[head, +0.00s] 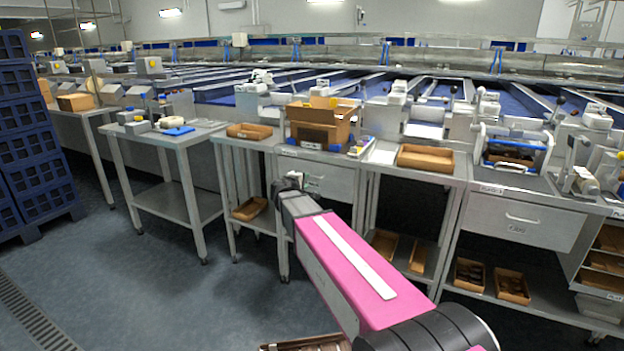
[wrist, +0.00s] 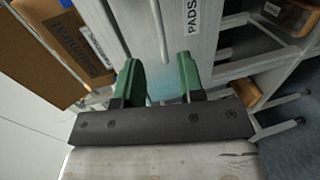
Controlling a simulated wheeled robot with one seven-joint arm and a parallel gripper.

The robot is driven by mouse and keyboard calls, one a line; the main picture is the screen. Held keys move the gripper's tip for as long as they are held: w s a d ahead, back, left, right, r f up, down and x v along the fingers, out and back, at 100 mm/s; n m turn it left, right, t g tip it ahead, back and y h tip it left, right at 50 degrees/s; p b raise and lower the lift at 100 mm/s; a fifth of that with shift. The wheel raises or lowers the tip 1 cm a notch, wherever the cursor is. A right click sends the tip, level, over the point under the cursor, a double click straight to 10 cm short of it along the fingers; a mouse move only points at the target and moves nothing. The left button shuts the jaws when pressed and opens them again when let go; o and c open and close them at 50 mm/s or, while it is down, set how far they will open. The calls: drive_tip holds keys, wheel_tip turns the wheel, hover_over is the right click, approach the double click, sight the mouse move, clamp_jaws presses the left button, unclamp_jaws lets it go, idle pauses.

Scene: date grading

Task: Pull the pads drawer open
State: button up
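The pads drawer (head: 335,182) is a grey metal drawer under the bench in the middle of the head view. Its front (wrist: 178,45) fills the upper middle of the wrist view, with a white PADS label (wrist: 192,14). The drawer looks shut. A long pale bar that looks like its handle (wrist: 158,25) runs between the lines of my fingers. My gripper (wrist: 159,72) is open, its two green fingers apart on either side of that line; contact cannot be told. In the head view my gripper (head: 290,182) is at the drawer's left part, partly hiding it.
A cardboard box (head: 320,125) stands on the bench above the drawer and shows at the left of the wrist view (wrist: 60,45). Brown trays (head: 425,157) lie on the bench and on lower shelves. Another drawer (head: 520,217) is to the right. The floor (head: 150,275) at left is clear.

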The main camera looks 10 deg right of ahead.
sight(313, 177)
drive_tip(key=x, duration=0.8)
drive_tip(key=shift+w+d, duration=0.15)
drive_tip(key=shift+d, duration=0.05)
clamp_jaws()
